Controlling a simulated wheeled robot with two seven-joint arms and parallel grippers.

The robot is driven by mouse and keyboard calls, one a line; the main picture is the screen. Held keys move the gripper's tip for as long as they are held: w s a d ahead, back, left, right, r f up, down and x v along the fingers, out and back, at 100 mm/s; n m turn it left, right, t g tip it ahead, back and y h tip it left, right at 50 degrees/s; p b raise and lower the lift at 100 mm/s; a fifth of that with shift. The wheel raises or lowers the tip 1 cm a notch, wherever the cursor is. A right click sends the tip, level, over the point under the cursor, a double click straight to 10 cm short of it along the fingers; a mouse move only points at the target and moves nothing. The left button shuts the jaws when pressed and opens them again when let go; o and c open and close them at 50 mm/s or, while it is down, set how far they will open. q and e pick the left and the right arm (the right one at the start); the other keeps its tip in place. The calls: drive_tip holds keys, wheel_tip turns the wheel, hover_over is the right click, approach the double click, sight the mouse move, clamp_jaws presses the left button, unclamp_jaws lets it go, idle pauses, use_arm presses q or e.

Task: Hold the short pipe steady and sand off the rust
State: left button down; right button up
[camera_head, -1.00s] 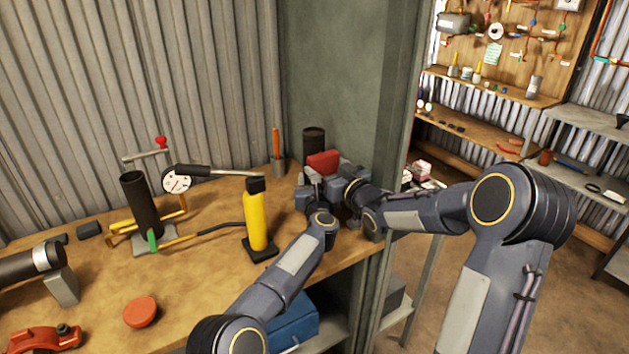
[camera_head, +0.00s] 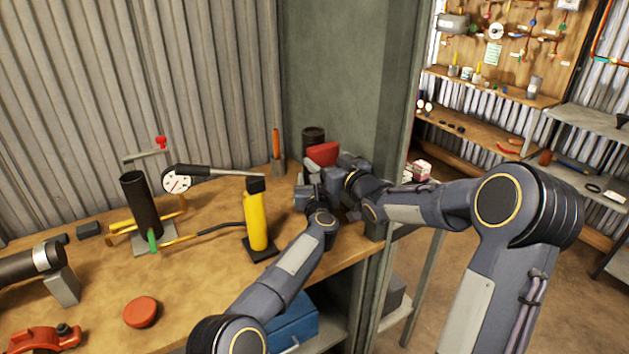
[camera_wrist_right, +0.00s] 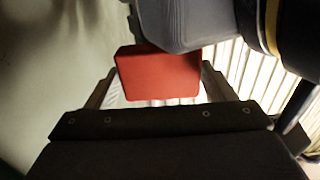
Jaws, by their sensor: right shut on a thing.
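A red block (camera_head: 322,154) sits between the fingers of my right gripper (camera_head: 331,165) at the back right of the bench. It also shows in the right wrist view (camera_wrist_right: 160,75), with a finger on either side, so the gripper is shut on it. My left gripper (camera_head: 308,193) is just in front and to the left, very near the right one. Its fingers are too small and covered to read.
A yellow cylinder on a dark base (camera_head: 257,222) stands left of my left arm. A black upright tube (camera_head: 140,205), a dial gauge (camera_head: 177,180) and a red disc (camera_head: 141,312) are further left. A dark can (camera_head: 313,138) stands behind the grippers, near a green post (camera_head: 340,80).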

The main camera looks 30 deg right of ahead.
drive_tip(key=shift+s, duration=0.1)
drive_tip(key=shift+f, duration=0.35)
drive_tip(key=shift+r, duration=0.55)
wheel_tip(320, 180, down, 3)
drive_tip(key=shift+r, duration=0.15)
idle(1.9)
